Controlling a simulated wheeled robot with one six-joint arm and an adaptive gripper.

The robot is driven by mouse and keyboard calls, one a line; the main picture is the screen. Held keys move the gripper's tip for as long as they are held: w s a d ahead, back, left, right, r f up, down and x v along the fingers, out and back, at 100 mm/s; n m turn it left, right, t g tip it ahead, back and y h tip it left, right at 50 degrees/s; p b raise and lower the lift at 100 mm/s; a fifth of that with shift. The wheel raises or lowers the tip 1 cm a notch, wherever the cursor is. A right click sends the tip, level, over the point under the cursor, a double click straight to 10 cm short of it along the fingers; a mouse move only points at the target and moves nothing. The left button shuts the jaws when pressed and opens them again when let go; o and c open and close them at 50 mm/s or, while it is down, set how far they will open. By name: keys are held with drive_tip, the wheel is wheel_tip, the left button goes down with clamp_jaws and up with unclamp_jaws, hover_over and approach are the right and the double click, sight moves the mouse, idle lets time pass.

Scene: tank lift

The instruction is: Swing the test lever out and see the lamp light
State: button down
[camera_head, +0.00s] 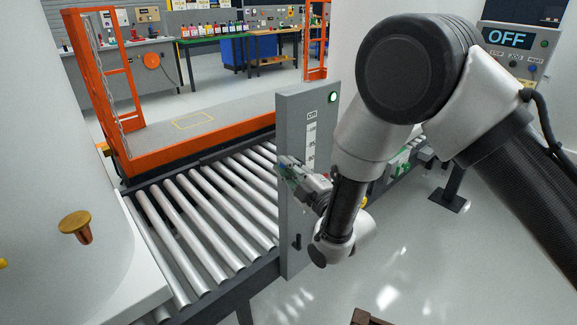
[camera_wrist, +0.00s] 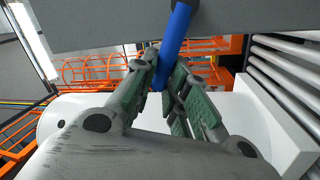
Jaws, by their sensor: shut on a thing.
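The test lever (camera_wrist: 177,30) is a blue rod in the wrist view. It comes down from a grey surface at the top and passes between my fingers. My gripper (camera_wrist: 163,68) is shut on it, with the green finger pads on either side. In the head view my gripper (camera_head: 288,171) is at the grey post (camera_head: 297,205) with the cm scale, and the lever is hidden there. The lamp (camera_head: 333,97), near the top of the post, glows pale green.
A roller conveyor (camera_head: 200,215) runs behind the post, with an orange lift frame (camera_head: 195,150) beyond. A white tank with a brass knob (camera_head: 75,222) is at left. A control box (camera_head: 508,50) at upper right reads OFF. The floor at lower right is mostly clear.

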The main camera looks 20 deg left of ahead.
idle(0.3)
drive_tip(key=c, duration=1.4)
unclamp_jaws()
drive_tip(key=shift+d, duration=0.1)
drive_tip(key=v, duration=0.7)
drive_tip(key=shift+s+d+f, duration=0.1)
drive_tip(key=shift+s, duration=0.05)
